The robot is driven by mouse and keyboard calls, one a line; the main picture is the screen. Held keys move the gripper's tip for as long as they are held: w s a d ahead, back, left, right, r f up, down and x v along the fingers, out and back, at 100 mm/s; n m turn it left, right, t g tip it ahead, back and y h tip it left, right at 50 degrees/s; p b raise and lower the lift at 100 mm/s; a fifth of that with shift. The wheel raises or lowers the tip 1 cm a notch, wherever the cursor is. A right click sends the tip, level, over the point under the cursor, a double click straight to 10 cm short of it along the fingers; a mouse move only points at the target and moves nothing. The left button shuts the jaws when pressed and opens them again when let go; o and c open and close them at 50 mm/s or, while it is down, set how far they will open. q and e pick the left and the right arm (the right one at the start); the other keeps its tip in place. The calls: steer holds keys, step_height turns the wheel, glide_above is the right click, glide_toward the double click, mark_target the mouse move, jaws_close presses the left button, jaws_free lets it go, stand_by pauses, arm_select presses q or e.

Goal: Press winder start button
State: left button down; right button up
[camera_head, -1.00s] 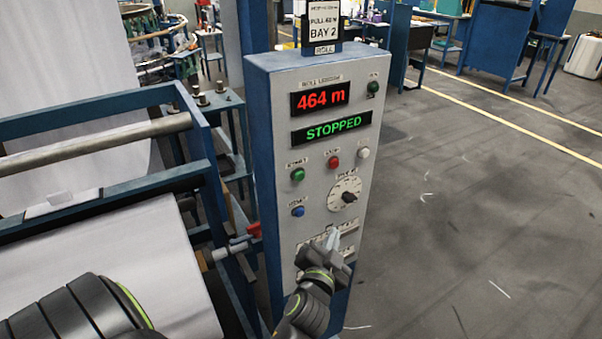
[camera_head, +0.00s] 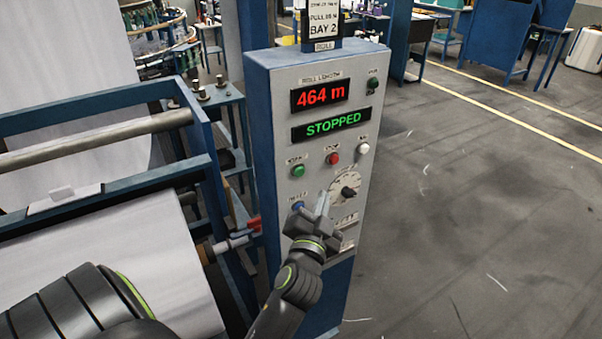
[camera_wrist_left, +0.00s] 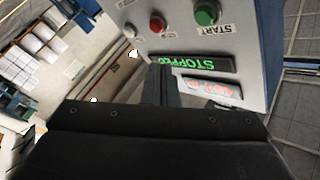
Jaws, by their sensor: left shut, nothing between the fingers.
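The winder control panel (camera_head: 262,170) stands upright with a red "464 m" display (camera_head: 319,95) and a green "STOPPED" display (camera_head: 332,127). The green start button (camera_head: 298,171) is on its left, below the displays; it also shows under a START label in the wrist view (camera_wrist_left: 207,14). A red button (camera_head: 333,158) sits to its right. My left gripper (camera_head: 323,203) is shut and empty, in front of the panel's lower part, below the green button and beside the dial. Its fingers (camera_wrist_left: 161,84) show in the wrist view, apart from the button. My right gripper is not in view.
A white button (camera_head: 363,148), a dial (camera_head: 345,186) and a blue button (camera_head: 298,206), partly covered by my gripper, share the panel. The fabric roll (camera_head: 150,255) and a red-handled lever (camera_head: 253,223) are to the left. Open floor (camera_head: 470,200) lies right.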

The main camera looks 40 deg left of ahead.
arm_select(q)
steer(key=w+a, duration=0.2)
steer(key=a, duration=0.4)
steer(key=shift+w+b, duration=0.3)
steer(key=shift+b, duration=0.1)
steer(key=shift+a, duration=0.15)
stand_by(1.6)
steer(key=shift+w+a, duration=0.15)
steer(key=shift+a, duration=0.2)
steer(key=shift+w+a, duration=0.15)
steer(key=shift+a, duration=0.25)
stand_by(0.7)
steer(key=shift+d, duration=0.1)
steer(key=shift+s+d, duration=0.35)
steer(key=shift+d, duration=0.4)
steer(key=d, duration=0.1)
steer(key=s+d, duration=0.1)
steer(key=d, duration=0.1)
steer(key=s+d, duration=0.1)
steer(key=shift+d, duration=0.3)
